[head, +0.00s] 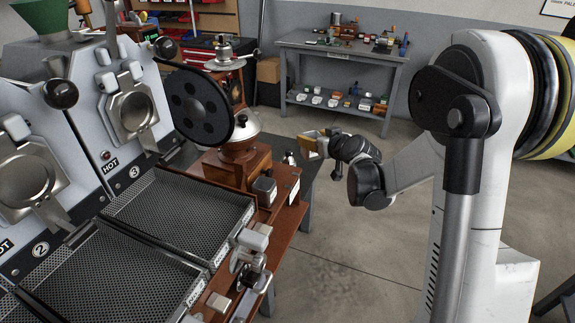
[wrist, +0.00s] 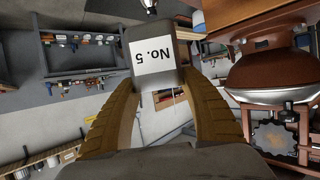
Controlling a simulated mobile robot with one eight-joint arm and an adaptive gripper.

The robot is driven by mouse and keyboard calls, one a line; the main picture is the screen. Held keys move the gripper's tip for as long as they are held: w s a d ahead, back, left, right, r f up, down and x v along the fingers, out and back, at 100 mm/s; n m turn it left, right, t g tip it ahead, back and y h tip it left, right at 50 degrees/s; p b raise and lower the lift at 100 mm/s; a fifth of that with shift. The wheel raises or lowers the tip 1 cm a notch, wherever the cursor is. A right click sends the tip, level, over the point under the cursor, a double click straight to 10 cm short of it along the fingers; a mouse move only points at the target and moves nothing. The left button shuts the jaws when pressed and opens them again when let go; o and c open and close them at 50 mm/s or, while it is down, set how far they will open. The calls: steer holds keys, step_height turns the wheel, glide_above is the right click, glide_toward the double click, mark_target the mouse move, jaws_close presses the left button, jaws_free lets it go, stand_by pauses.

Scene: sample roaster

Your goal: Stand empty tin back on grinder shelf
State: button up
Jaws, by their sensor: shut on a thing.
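A grey tin with a white "No. 5" label (wrist: 155,57) is between the tan fingers of my gripper (wrist: 158,95) in the wrist view. The label reads upside down there, as that whole view looks inverted; the tin seems roughly upright. In the head view my gripper (head: 314,144) is in the air to the right of the wooden grinder (head: 238,166), and the tin is hard to make out. The grinder's domed body also shows at the right of the wrist view (wrist: 270,75). The inside of the tin is hidden.
A small dark canister (head: 264,190) stands in front of the grinder on the wooden surface (head: 282,222). The roaster's mesh trays (head: 180,215) lie to the left. A grey workbench (head: 345,48) stands at the back.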

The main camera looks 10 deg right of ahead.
steer(key=shift+w+a+f+b, duration=0.8)
steer(key=shift+a+f, duration=0.4)
steer(key=shift+f, duration=0.35)
steer(key=shift+w+a+f+b, duration=0.85)
steer(key=shift+a+f, duration=0.3)
steer(key=shift+f, duration=0.35)
steer(key=shift+w+a+f+b, duration=0.8)
steer(key=shift+a+f, duration=0.4)
steer(key=shift+f, duration=0.35)
steer(key=shift+f, duration=0.1)
steer(key=shift+f, duration=0.2)
steer(key=o, duration=1.3)
steer(key=shift+r, duration=0.1)
steer(key=shift+c, duration=0.2)
